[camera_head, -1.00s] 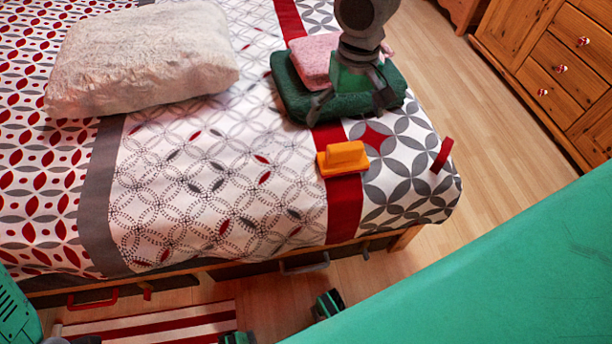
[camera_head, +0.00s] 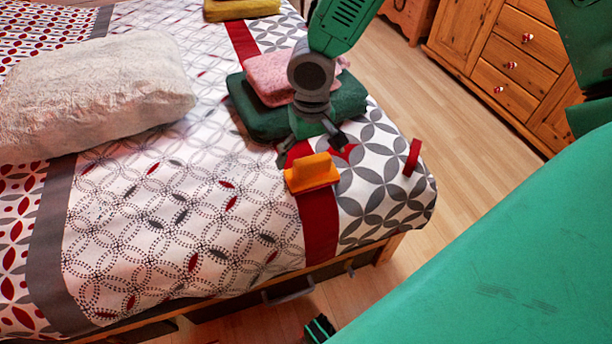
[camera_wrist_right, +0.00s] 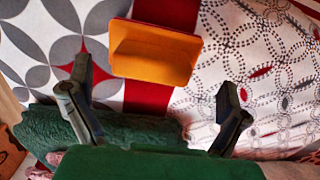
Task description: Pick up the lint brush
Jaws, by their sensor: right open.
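The lint brush appears to be the orange block with a raised grip (camera_head: 312,173), lying on the bed's red stripe near the front edge. It also shows in the right wrist view (camera_wrist_right: 153,52), at the top middle. My right gripper (camera_head: 312,152) is open, with nothing between its fingers, just behind and above the brush. In the right wrist view its two fingers (camera_wrist_right: 155,75) are spread wide, pointing toward the brush's two sides. No contact with the brush can be made out.
A dark green folded cloth (camera_head: 256,112) with a pink one (camera_head: 268,75) lies behind the brush. A white fluffy pillow (camera_head: 95,95) is at left and a yellow folded cloth (camera_head: 242,9) at the back. A wooden dresser (camera_head: 505,55) stands at right. Bed left of the brush is clear.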

